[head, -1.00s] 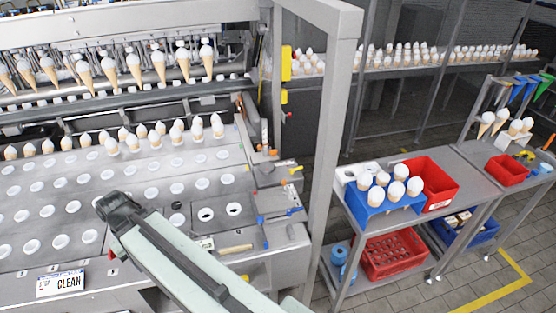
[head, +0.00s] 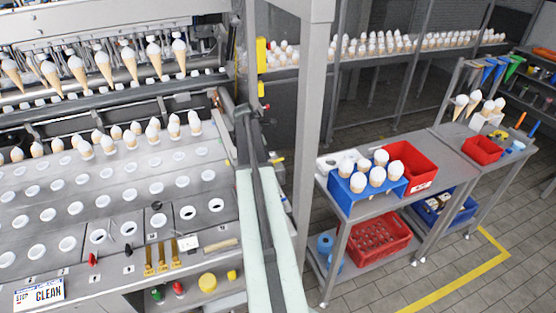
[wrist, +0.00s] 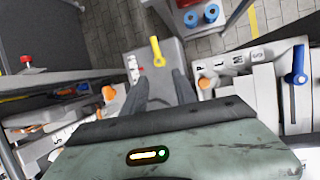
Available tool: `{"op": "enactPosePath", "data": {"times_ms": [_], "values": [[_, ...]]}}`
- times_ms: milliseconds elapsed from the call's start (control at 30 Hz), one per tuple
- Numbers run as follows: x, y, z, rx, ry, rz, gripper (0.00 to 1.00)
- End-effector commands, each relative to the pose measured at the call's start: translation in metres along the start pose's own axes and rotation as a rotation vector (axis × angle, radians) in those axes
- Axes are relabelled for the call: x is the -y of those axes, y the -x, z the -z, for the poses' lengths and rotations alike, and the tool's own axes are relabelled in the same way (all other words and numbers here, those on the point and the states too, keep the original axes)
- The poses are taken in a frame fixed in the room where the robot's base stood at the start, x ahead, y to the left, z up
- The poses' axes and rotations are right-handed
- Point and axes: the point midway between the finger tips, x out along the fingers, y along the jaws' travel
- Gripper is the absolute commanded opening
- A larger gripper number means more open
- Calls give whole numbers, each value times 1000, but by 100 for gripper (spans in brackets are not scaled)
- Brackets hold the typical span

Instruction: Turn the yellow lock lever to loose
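The yellow lock lever (wrist: 157,50) shows in the wrist view, just beyond my fingertips. It has a round hub on a grey plate and a short arm pointing up in the picture. My gripper (wrist: 161,77) has its two dark fingers apart, with bare grey plate between them. The fingers look short of the lever and do not appear to hold it. A small white marked strip (wrist: 133,68) lies left of the lever; its lettering is unreadable. In the head view my arm covers the machine's right end, and I cannot make out my fingers or this lever there.
In the wrist view, a blue lever (wrist: 298,65) and an orange knob (wrist: 204,83) sit to the right, and another orange knob (wrist: 109,93) to the left. A grey post (head: 310,130) stands close right of my arm. A shelf cart (head: 330,205) stands beyond it.

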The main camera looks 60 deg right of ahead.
Motion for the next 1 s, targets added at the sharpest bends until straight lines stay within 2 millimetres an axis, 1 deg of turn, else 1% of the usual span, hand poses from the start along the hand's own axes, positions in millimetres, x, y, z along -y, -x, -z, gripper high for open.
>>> {"op": "enactPosePath", "data": {"times_ms": [33, 67, 100, 167, 267, 367, 467, 700, 800, 867, 1000], "values": [[-4, -8, -20, 13, 24, 3, 34], [-4, -11, -29, 20, 39, 4, 34], [-4, -13, -36, 26, 55, 4, 34], [-3, -14, -41, 30, 66, 5, 34], [-2, -15, -40, 30, 69, 5, 34], [-2, -22, -39, 30, 68, 5, 34], [-2, -36, -38, 29, 67, 5, 34], [-2, -80, -37, 28, 67, 4, 34], [-2, -91, -38, 28, 67, 4, 34], [-2, -93, -39, 28, 68, 4, 34], [-3, -91, -40, 28, 68, 4, 34]]}}
